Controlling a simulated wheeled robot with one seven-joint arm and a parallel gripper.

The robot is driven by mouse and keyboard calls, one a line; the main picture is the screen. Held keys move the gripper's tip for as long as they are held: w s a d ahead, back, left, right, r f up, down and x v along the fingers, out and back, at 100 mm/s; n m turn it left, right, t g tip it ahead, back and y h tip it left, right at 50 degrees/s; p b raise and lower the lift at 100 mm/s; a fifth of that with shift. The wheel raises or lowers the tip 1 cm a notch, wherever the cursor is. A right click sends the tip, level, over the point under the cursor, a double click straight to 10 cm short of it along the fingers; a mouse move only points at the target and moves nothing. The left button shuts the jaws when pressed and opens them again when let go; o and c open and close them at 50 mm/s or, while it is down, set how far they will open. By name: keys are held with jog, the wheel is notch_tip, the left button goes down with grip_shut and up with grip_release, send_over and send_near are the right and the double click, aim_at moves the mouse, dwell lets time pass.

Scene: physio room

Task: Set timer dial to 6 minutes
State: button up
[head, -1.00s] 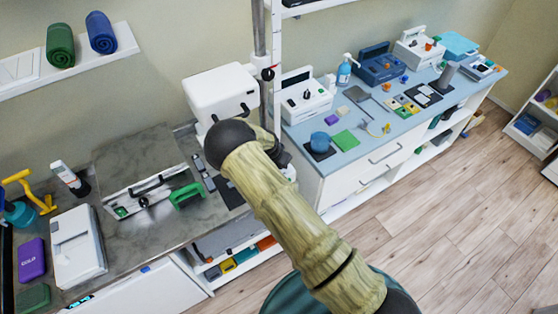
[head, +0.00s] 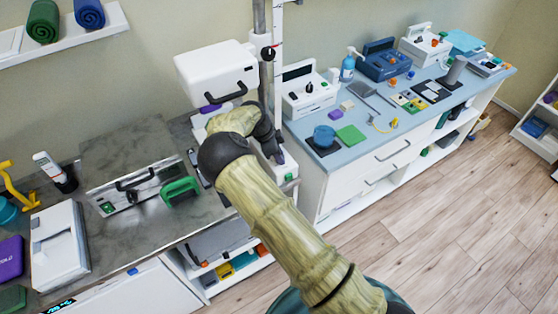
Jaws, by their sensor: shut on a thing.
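My gripper (head: 279,156) is at the front right of a white unit (head: 284,182) at the right end of the grey counter. Its dark fingers are shut at the unit's front, where a small green spot shows. What they hold is mostly hidden by the fingers and wrist; from its place I take it to be the timer dial. The dial's marks and pointer cannot be read. A white box-like hood (head: 215,75) with a dark handle stands above and behind my wrist. My forearm covers much of the unit's left side.
The blue-topped counter (head: 360,150) on the right bears several devices, including a white one with a dark knob (head: 308,90).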

jog(key=m+b, duration=0.1)
jog(key=m, duration=0.1)
jog(key=m+g+b, duration=0.1)
jog(key=m, duration=0.1)
jog(key=shift+w+a+f+b, duration=0.1)
jog(key=shift+a+b, duration=0.05)
jog(key=shift+b, duration=0.15)
jog(key=shift+g, duration=0.3)
jog(key=o, duration=1)
